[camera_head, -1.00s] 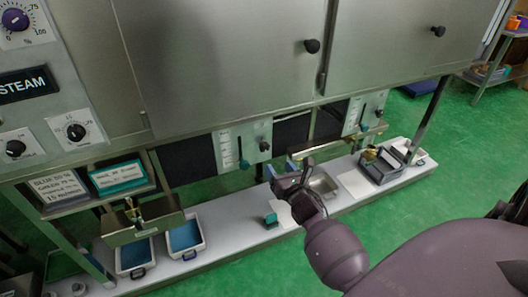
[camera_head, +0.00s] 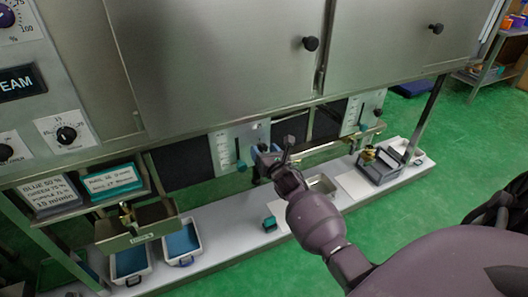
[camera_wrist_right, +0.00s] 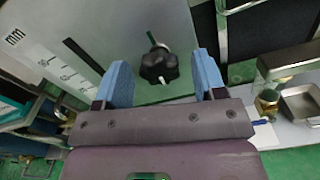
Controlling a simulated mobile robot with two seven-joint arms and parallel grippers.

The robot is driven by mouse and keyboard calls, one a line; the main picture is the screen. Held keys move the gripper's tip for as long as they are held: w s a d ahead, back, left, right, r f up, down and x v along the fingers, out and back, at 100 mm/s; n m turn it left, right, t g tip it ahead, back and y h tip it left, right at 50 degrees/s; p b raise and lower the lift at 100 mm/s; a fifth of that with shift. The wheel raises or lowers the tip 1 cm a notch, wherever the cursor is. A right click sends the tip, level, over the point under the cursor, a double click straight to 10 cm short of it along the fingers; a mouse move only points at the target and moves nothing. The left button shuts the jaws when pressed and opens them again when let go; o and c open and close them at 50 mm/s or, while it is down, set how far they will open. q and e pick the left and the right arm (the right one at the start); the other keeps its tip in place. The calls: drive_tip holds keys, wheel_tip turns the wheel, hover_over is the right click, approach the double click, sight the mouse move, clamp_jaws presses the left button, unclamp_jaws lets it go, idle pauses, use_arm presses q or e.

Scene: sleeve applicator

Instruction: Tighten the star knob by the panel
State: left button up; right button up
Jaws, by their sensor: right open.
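The black star knob (camera_wrist_right: 158,66) sits on a grey panel (camera_wrist_right: 100,25) marked with an mm scale, in the right wrist view. It lies between the two blue fingers of my right gripper (camera_wrist_right: 162,80), nearer the right finger. The jaws are open and gaps show on both sides, so the fingers are not closed on it. In the head view my right gripper (camera_head: 271,160) is at the lower right of the scale panel (camera_head: 229,150), largely covering the knob there. My left gripper is not in view.
A second scale panel (camera_head: 357,115) hangs farther right. Below runs a pale shelf (camera_head: 225,235) with blue-lined trays (camera_head: 181,242), a teal block (camera_head: 269,224) and a grey rack (camera_head: 380,167). Steel cabinet doors (camera_head: 215,60) stand above.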

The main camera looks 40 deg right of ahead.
drive_tip(key=c, duration=0.9)
